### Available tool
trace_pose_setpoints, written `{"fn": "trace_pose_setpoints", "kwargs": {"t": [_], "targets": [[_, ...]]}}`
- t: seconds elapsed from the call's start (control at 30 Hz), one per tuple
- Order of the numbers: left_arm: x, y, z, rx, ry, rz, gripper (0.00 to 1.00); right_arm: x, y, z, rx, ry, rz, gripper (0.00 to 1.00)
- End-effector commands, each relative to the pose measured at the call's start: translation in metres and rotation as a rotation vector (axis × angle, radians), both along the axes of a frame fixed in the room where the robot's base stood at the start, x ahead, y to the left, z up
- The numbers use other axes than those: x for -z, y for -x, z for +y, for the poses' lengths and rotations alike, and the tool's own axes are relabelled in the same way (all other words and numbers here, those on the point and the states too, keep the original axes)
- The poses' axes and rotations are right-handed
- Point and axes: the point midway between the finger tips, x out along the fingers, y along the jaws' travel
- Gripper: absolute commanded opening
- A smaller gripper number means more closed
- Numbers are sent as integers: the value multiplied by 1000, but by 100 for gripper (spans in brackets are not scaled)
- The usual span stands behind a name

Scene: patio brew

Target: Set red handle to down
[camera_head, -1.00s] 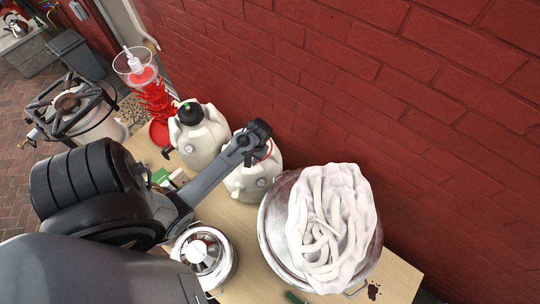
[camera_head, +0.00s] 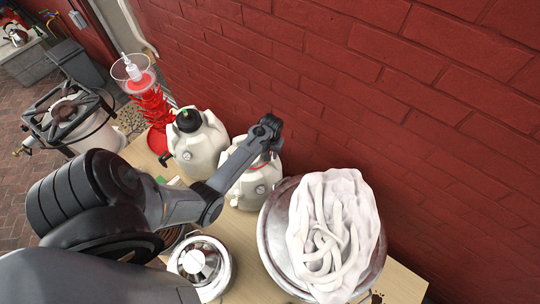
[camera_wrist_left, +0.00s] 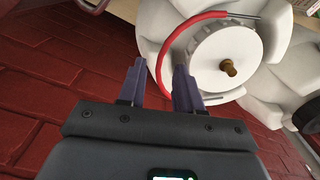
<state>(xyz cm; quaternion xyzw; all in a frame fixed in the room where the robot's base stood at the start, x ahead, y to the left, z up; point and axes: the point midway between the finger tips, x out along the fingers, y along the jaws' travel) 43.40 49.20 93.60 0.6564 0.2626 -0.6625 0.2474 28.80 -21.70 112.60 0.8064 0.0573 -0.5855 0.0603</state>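The red handle (camera_wrist_left: 160,62) is a thin curved bail around the white cap (camera_wrist_left: 225,58) of a white jug (camera_wrist_left: 160,20) in the left wrist view. A brass knob (camera_wrist_left: 229,67) sits on the cap. My left gripper (camera_wrist_left: 158,72) is open, its two dark fingers apart. The left stretch of the handle shows between them, and the right finger covers part of it; I cannot tell if they touch. In the head view the jug (camera_head: 250,190) stands on the table, and my left gripper (camera_head: 268,130) is over its top, hiding most of the handle. My right gripper is not in view.
A second white jug with a black cap (camera_head: 197,140) stands just left. A red bottle tree (camera_head: 154,105) is behind it. A large metal pot (camera_head: 275,225) with a white cloth (camera_head: 335,225) stands right, and a smaller pot (camera_head: 203,265) in front. The brick wall (camera_head: 380,90) is close behind.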

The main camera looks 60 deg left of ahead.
Motion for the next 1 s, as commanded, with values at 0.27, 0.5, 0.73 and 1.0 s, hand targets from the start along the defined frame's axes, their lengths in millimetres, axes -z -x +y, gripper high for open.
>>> {"fn": "trace_pose_setpoints", "kwargs": {"t": [0.27,0.5,0.73,1.0], "targets": [[24,0,1,0,-1,1,34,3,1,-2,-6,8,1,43],[26,1,1,0,-1,0,34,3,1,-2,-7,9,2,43],[26,1,1,0,-1,0,16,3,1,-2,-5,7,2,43],[26,0,1,0,-1,-1,0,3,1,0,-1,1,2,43]]}}
